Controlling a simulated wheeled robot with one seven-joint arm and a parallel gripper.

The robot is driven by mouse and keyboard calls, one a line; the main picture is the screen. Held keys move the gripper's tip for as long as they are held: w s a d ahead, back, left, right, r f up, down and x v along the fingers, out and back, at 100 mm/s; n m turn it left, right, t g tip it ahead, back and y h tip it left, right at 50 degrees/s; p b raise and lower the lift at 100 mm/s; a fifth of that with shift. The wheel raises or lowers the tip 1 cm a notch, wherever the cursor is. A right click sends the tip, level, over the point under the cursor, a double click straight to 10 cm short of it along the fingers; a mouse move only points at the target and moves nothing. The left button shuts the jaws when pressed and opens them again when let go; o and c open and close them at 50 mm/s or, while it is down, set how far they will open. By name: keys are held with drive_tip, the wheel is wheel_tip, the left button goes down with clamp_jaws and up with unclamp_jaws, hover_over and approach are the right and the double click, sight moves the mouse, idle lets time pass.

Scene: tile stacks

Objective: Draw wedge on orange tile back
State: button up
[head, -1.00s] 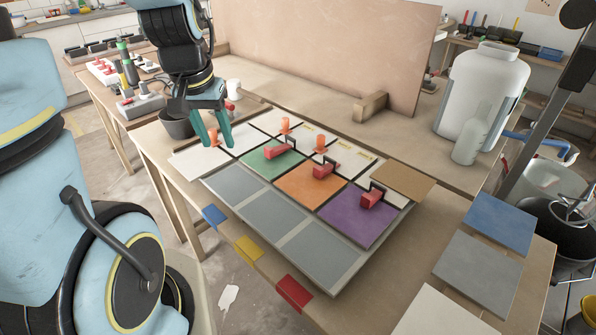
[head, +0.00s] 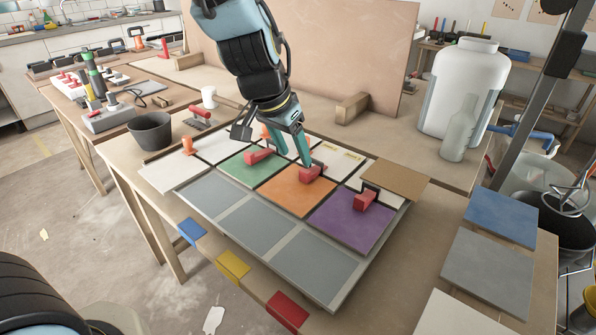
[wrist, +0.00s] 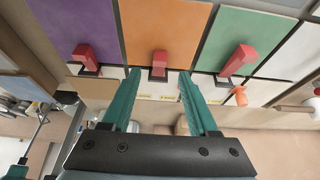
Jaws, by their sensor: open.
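The orange tile (head: 297,190) lies in the middle of the coloured row, between the green tile (head: 246,163) and the purple tile (head: 350,219). A red wedge (head: 313,173) with a dark base sits at the orange tile's back edge. My gripper (head: 296,160) is just behind and above that wedge, with its teal fingers apart and empty. In the wrist view the same red wedge (wrist: 160,61) shows just beyond the fingertips, roughly centred between them. The orange tile (wrist: 166,27) extends beyond it. Contact cannot be told.
Similar red wedges stand behind the green tile (head: 259,156) and on the purple tile (head: 366,199). An orange peg (head: 188,145) stands on the pale tiles. A brown board (head: 396,180) lies at the right. Grey tiles (head: 258,226) fill the front row.

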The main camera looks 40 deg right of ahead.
sight(303, 175)
drive_tip(key=x, duration=0.7)
drive_tip(key=shift+d+f, duration=0.1)
drive_tip(key=shift+f, duration=0.05)
drive_tip(key=shift+c, duration=0.2)
clamp_jaws()
idle(1.0)
